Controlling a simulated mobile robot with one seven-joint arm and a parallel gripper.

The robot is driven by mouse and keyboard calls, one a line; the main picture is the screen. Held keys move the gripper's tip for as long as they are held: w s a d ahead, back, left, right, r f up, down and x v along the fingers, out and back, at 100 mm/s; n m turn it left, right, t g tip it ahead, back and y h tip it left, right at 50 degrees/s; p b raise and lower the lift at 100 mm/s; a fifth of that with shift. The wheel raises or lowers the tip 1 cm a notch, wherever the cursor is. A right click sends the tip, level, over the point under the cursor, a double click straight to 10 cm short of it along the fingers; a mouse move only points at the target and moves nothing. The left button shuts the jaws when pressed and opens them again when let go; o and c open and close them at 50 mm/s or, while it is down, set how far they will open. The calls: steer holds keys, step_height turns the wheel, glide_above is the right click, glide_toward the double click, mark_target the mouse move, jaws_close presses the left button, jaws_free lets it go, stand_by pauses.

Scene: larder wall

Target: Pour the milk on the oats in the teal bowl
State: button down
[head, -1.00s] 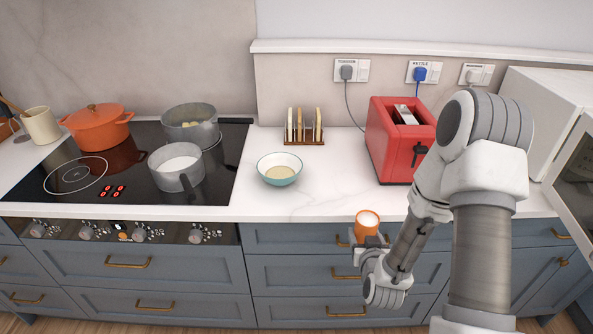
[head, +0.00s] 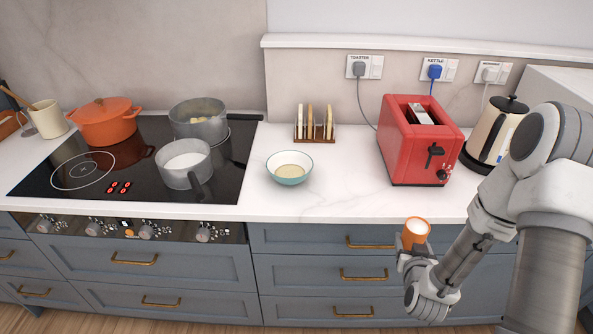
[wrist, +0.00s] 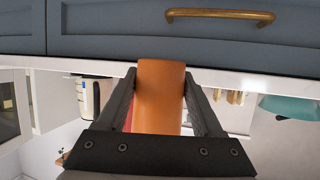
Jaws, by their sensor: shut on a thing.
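The teal bowl (head: 289,177) stands upright on the white counter, right of the hob, with pale oats (head: 290,171) in it. My gripper (head: 413,243) is shut on an orange cup (head: 417,228), held in front of the counter's front edge, to the right of and nearer than the bowl. The cup has a white top in the head view; I cannot clearly tell its contents. In the wrist view the orange cup (wrist: 160,95) sits between both fingers, and part of the teal bowl (wrist: 290,107) shows at the right edge.
A red toaster (head: 420,145) and a kettle (head: 497,135) stand at the right. A toast rack (head: 314,138) is behind the bowl. Left, the hob (head: 100,180) bears an orange pot (head: 104,124), a pan of white liquid (head: 184,165) and another pan (head: 199,121). Counter before the bowl is clear.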

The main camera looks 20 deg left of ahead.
step_height(320, 180, down, 2)
steer(key=shift+f+b, duration=0.25)
steer(key=shift+b, duration=0.95)
steer(key=shift+s+a+r+p, duration=0.1)
steer(key=shift+r+p, duration=0.05)
steer(key=shift+p, duration=0.25)
steer(key=shift+r, duration=0.25)
